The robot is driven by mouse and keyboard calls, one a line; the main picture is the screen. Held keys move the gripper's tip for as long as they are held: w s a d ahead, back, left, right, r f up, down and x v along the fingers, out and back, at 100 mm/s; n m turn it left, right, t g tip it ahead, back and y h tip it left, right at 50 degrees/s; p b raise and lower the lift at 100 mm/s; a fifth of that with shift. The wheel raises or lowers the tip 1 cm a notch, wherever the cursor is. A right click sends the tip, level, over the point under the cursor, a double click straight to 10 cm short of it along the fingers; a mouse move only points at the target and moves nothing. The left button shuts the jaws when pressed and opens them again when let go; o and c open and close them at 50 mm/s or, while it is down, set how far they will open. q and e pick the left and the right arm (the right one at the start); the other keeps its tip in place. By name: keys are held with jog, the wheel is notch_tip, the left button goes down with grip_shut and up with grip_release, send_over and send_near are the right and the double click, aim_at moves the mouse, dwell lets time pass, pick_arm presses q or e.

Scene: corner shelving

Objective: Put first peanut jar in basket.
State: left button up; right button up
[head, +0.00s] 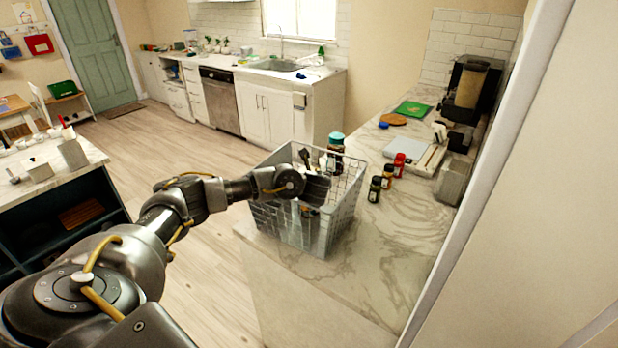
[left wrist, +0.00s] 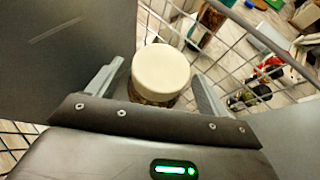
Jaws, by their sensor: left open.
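A wire basket (head: 340,215) stands on the marble counter. My left arm reaches over its left rim, and my left gripper (head: 308,207) is down inside it, partly hidden by the wires and my wrist. In the left wrist view, a jar with a cream lid (left wrist: 160,72) and brown contents sits between the two fingers of my left gripper (left wrist: 157,80). The fingers are apart, with gaps beside the lid. The jar's lower part is hidden. Another jar, with a teal lid (head: 336,138), shows at the basket's far side. My right gripper is not in view.
Several small spice jars (head: 375,189) stand on the counter right of the basket. A coffee machine (head: 470,88), a green board (head: 412,109) and a pale tray (head: 420,150) lie further back. The counter in front of the spice jars is clear. A tall pale panel (head: 530,200) borders the right.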

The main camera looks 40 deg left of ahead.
pick_arm(q)
jog(key=v, duration=0.6)
jog(key=shift+s+p, duration=0.15)
jog(key=shift+p, duration=0.25)
jog(key=shift+r, duration=0.1)
